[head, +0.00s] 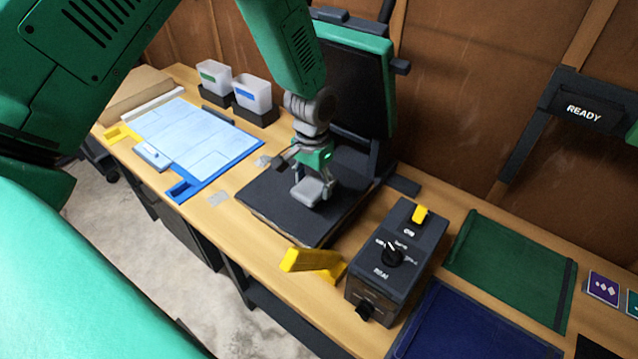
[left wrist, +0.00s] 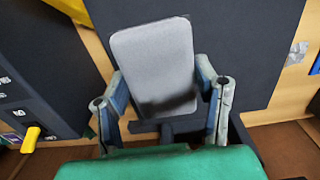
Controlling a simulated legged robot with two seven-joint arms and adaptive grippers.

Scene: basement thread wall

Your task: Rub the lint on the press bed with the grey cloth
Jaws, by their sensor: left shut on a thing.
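The press bed (head: 265,208) is a flat dark slab on the wooden bench, in front of the raised press lid (head: 352,85). My left gripper (head: 312,172) is over its right part, pointing down and shut on the grey cloth (head: 306,193), a pad-like grey block. In the left wrist view the cloth (left wrist: 153,65) sits between both fingers of the left gripper (left wrist: 160,76), with the dark bed (left wrist: 245,50) around it. The cloth is at or very near the bed surface; contact cannot be told. I make out no lint; the cloth hides part of the bed. My right gripper is not in view.
A control box (head: 397,258) with knobs and a yellow switch stands right of the bed. A yellow handle (head: 312,262) is at the bed's front corner. Two white bins (head: 252,93) and a blue mat (head: 200,140) lie left. A green mat (head: 510,262) lies right.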

